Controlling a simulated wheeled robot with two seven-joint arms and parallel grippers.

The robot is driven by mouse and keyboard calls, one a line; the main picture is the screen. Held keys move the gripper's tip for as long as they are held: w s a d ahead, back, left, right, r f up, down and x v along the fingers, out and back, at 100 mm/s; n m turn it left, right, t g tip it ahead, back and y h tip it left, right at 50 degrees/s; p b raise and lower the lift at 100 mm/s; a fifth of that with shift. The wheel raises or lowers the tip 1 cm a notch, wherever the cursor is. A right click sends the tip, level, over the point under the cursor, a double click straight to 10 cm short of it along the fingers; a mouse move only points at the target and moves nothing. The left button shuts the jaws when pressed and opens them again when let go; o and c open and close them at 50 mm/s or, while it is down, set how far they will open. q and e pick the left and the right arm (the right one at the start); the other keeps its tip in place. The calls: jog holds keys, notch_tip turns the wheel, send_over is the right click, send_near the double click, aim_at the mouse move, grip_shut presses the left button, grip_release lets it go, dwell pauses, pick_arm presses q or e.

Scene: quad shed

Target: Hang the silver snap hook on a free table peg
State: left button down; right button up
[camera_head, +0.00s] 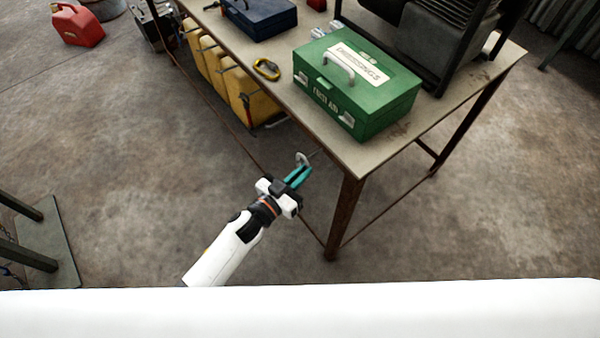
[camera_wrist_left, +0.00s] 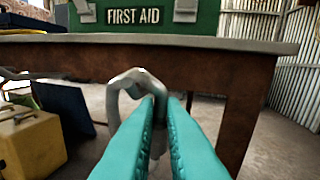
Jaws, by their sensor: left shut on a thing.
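My left gripper (camera_head: 297,178) has teal fingers and is shut on the silver snap hook (camera_head: 302,160). It holds the hook in the air beside the table's (camera_head: 349,159) near edge, by the front corner. In the left wrist view the hook (camera_wrist_left: 137,84) rises above the closed fingers (camera_wrist_left: 160,125), its curved end in front of the brown table side. A thin dark rod, perhaps a peg, shows near the hook in the head view; I cannot tell whether they touch. My right gripper is not in view.
A green first aid box (camera_head: 356,86) stands on the table near the corner. A yellow ring-shaped clip (camera_head: 267,68) lies near the left edge. A dark blue box (camera_head: 258,18) is farther back. Yellow containers (camera_head: 240,92) stand below the edge.

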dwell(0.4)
pick_arm(q)
jog(key=c, duration=1.4)
grip_release()
jog(key=shift+c, duration=0.2)
jog(key=shift+w+a+r, duration=0.1)
